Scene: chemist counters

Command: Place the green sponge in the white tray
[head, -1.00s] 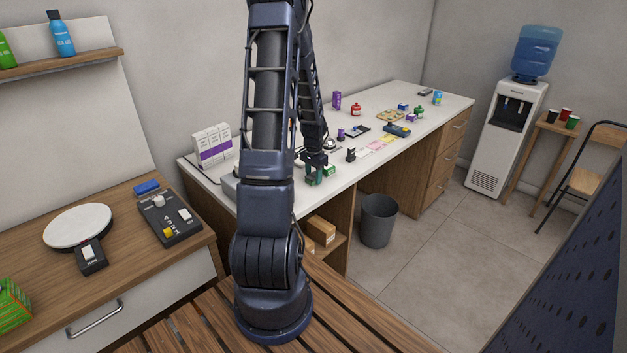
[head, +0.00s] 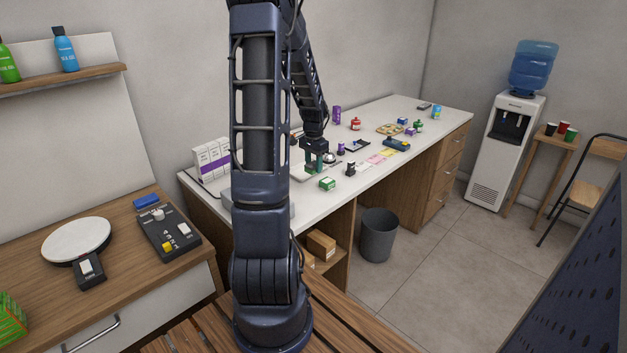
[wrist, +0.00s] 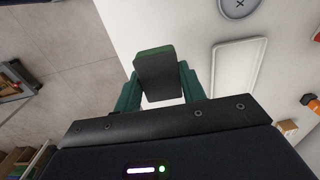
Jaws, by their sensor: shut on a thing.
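The green sponge (wrist: 155,76) is in my gripper (wrist: 158,90), between its two teal fingers. In the wrist view it shows a dark grey face and a green far edge. The white tray (wrist: 238,68), a shallow rectangle with rounded corners, lies on the counter to the right of the sponge, apart from it in the picture.
A white-and-purple box set (head: 211,160) stands at the left. A round grey disc (wrist: 238,4) is beyond the tray in the wrist view. My arm hides part of the counter.

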